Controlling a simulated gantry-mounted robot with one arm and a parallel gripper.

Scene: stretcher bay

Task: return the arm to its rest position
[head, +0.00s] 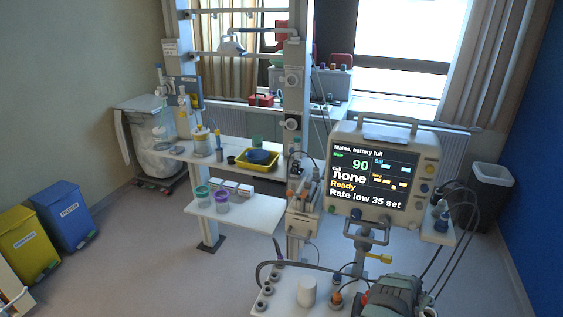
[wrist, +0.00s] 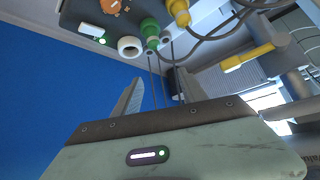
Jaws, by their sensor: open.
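My gripper (wrist: 160,80) shows in the wrist view as a worn grey-green body with a dark bar and two pale fingers. The fingers stand apart with nothing held between them. Behind them are hanging cords, a blue wall and the underside of a fixture with a green connector (wrist: 151,30) and a white ring (wrist: 130,47). In the head view a grey-green part of my arm (head: 392,293) is at the bottom right, in front of the monitor's stand. The fingertips cannot be made out there.
A patient monitor (head: 373,175) with cables on its right stands close behind my arm. A white cup (head: 306,291) and several connectors sit on a shelf to its left. A two-level shelf unit (head: 240,211) stands further left. Open floor lies at the left, before the blue bin (head: 70,213).

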